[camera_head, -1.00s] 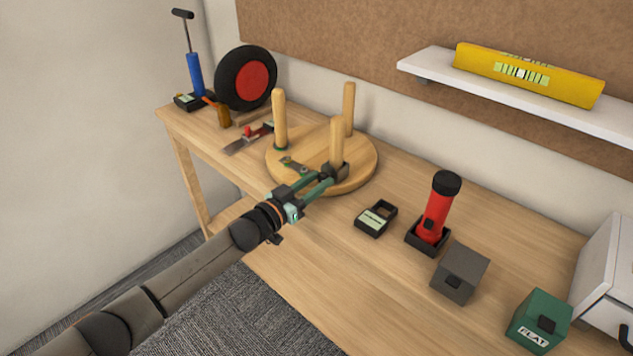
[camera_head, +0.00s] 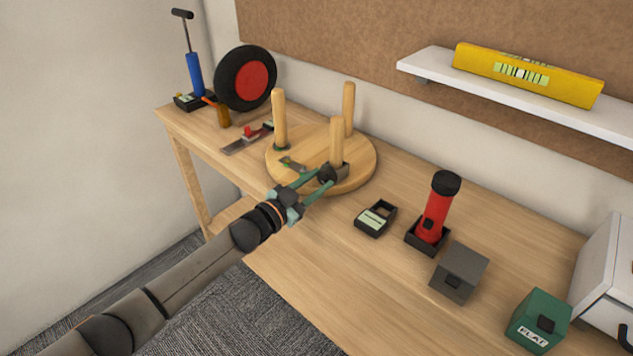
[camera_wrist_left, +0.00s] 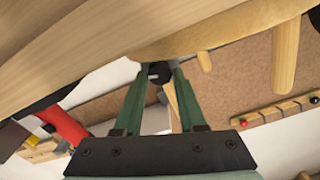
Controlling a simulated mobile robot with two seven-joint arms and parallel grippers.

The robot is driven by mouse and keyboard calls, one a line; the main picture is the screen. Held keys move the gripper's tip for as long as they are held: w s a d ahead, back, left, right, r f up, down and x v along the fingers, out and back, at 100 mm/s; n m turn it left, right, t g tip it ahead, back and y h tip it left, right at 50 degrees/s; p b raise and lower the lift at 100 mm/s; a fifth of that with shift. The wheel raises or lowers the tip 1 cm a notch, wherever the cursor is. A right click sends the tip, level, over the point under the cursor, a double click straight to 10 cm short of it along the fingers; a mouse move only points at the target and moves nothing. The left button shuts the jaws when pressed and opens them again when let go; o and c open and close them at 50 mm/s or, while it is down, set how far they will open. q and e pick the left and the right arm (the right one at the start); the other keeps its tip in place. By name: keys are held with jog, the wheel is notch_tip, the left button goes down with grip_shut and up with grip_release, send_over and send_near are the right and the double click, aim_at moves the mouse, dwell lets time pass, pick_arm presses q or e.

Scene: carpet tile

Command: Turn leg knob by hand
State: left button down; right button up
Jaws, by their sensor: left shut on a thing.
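A round wooden stool top (camera_head: 362,171) lies upside down on the workbench, with three wooden legs pointing up. The front leg (camera_head: 336,145) has a dark bracket at its foot and a black round knob (camera_head: 326,175) on the side facing me. My left gripper (camera_head: 323,181) reaches in from the lower left, its green fingers shut on the knob. In the left wrist view the black knob (camera_wrist_left: 159,72) sits between the fingertips (camera_wrist_left: 157,78), with a pale mark on its face. The bracket behind it is mostly hidden there. My right gripper is not in view.
A small black tray (camera_head: 376,218), a red flashlight (camera_head: 436,208), a grey box (camera_head: 460,272) and a green box (camera_head: 539,320) stand to the right. A wheel (camera_head: 246,78) and blue pump (camera_head: 195,75) are at the far left.

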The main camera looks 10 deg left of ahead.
pick_arm(q)
jog(key=shift+m, duration=1.1)
jog(key=c, duration=0.5)
grip_release()
jog(key=v, duration=1.2)
jog(key=shift+s+a+p, duration=0.15)
jog(key=shift+s+p, duration=0.1)
jog(key=shift+p, duration=0.15)
